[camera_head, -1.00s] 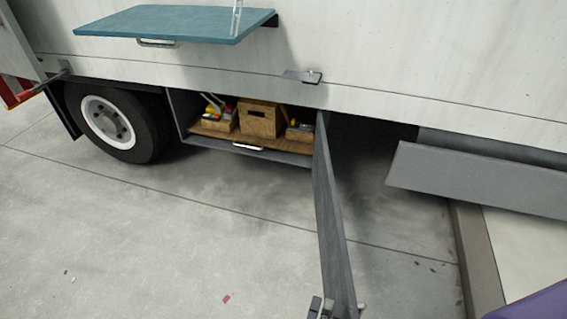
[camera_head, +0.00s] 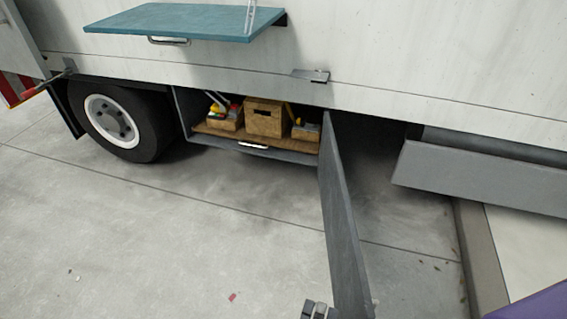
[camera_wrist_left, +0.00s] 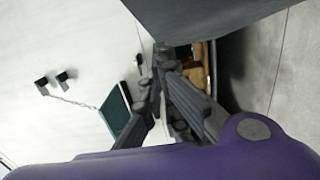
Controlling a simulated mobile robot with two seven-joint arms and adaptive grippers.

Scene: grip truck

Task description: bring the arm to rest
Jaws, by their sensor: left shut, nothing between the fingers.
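My left gripper (camera_head: 316,309) shows only as a small dark tip at the bottom edge of the head view, just left of the open compartment door's lower end. In the left wrist view its fingers (camera_wrist_left: 172,90) are shut with nothing between them. The grey compartment door (camera_head: 343,220) hangs open, its long face toward the bottom of the head view. Whether the gripper touches the door I cannot tell. The rest of the left arm is hidden below the frame. My right gripper is in neither view.
The open truck compartment (camera_head: 188,125) holds wooden boxes (camera_head: 264,120) and tools. A teal fold-down shelf (camera_head: 190,22) juts out above, and a grey panel (camera_head: 480,178) sticks out at right. A wheel (camera_head: 115,125) stands at left.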

